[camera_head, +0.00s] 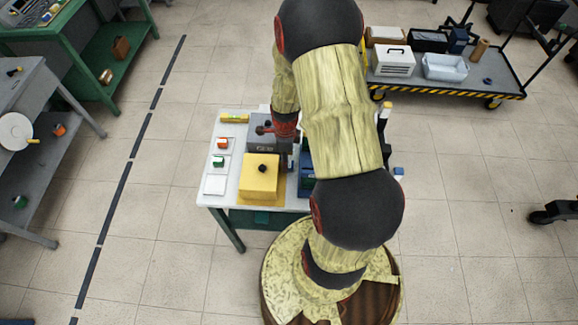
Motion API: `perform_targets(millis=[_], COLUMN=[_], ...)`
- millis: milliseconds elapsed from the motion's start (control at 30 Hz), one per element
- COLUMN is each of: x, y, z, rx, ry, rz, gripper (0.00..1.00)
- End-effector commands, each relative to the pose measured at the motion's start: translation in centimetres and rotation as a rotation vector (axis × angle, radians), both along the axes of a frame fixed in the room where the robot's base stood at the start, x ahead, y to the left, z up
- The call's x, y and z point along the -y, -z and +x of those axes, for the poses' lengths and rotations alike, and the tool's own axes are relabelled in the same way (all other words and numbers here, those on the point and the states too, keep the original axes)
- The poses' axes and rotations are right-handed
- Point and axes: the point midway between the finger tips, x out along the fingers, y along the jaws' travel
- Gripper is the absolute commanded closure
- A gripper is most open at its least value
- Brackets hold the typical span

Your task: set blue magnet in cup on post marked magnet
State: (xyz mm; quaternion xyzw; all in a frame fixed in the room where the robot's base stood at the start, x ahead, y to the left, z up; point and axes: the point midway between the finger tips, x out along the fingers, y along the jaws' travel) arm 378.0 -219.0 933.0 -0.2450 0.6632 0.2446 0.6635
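My arm reaches over a small white-topped table (217,129) and hides its middle and right side. The wrist end, with a red band, comes down beside a grey box (258,146) with a dark red and black part on top. My gripper (288,149) is mostly hidden there, and its fingers cannot be made out. A small blue piece (398,171) shows at the table's right edge; I cannot tell whether it is the blue magnet. A dark upright post with a yellow top (386,107) stands at the back right. No magnet label or cup is readable.
A yellow box with a black knob (260,177) stands at the table's front. White pads at the left hold a red-orange piece (222,143) and a green piece (218,161); one pad (215,185) is bare. A blue-green box (306,180) is partly behind my arm.

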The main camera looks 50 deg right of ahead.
Motion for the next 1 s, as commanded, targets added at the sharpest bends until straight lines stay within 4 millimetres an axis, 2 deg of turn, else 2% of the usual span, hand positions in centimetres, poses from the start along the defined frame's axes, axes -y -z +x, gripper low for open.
perform_targets(millis=[33, 167, 400, 1000], x=[0.1, 0.1, 0.1, 0.1], y=[1.0, 2.5, 2.8, 2.7], z=[-0.1, 0.0, 0.1, 0.1], rx=[-0.003, -0.002, 0.0, 0.0], ry=[0.001, 0.0, -0.001, -0.001], rz=[0.002, 0.001, 0.0, 0.0], gripper=[0.52, 0.52, 0.52, 0.85])
